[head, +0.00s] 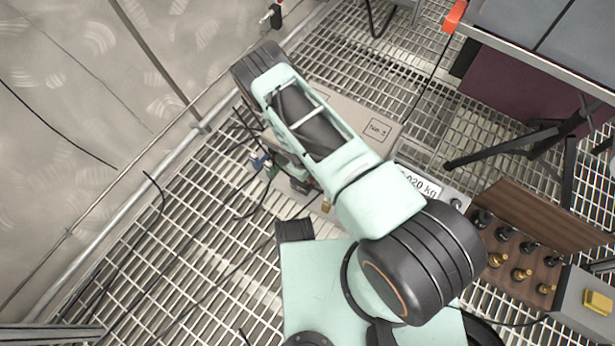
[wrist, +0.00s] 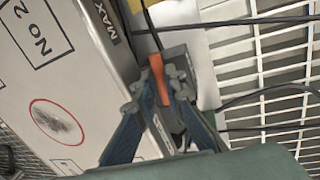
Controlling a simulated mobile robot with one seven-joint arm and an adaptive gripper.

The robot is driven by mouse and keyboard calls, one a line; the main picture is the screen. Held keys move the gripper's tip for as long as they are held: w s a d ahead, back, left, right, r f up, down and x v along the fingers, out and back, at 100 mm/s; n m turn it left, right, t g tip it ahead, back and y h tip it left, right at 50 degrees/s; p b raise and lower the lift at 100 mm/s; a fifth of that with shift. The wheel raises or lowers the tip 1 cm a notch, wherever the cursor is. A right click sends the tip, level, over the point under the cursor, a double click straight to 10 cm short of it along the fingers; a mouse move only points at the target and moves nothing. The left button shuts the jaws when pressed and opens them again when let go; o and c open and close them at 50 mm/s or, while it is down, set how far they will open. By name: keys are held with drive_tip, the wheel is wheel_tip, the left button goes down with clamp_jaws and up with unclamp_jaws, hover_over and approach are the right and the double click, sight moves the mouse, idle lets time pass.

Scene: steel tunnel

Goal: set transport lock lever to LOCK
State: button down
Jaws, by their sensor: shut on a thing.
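The orange lever (wrist: 157,72) stands beside a pale grey case (wrist: 65,75) in the wrist view. My gripper (wrist: 158,98) has its two dark blue fingers closed around the lever. A grey bracket or plate lies just behind the lever, and its details are unclear. No LOCK marking is readable, so the lever's setting cannot be told. In the head view the case (head: 340,105) lies partly under my arm, which hides the lever.
Dark cables cross the grating (wrist: 270,105) right of the lever. In the head view an open brown box (head: 515,255) with several knobs and a grey box with a yellow button (head: 598,302) stand right. A folding stand (head: 510,150) is upper right; a wall (head: 70,120) is left.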

drive_tip(key=shift+w+d+n, duration=0.1)
drive_tip(key=shift+w+n, duration=0.05)
drive_tip(key=shift+n, duration=0.45)
drive_tip(key=c, duration=2)
unclamp_jaws()
drive_tip(key=r, duration=0.4)
drive_tip(key=s+a+r, duration=0.1)
drive_tip(key=r, duration=0.3)
drive_tip(key=s+r, duration=0.1)
drive_tip(key=r, duration=0.2)
drive_tip(key=shift+a+r, duration=0.15)
drive_tip(key=shift+r, duration=0.25)
drive_tip(key=shift+w, duration=0.1)
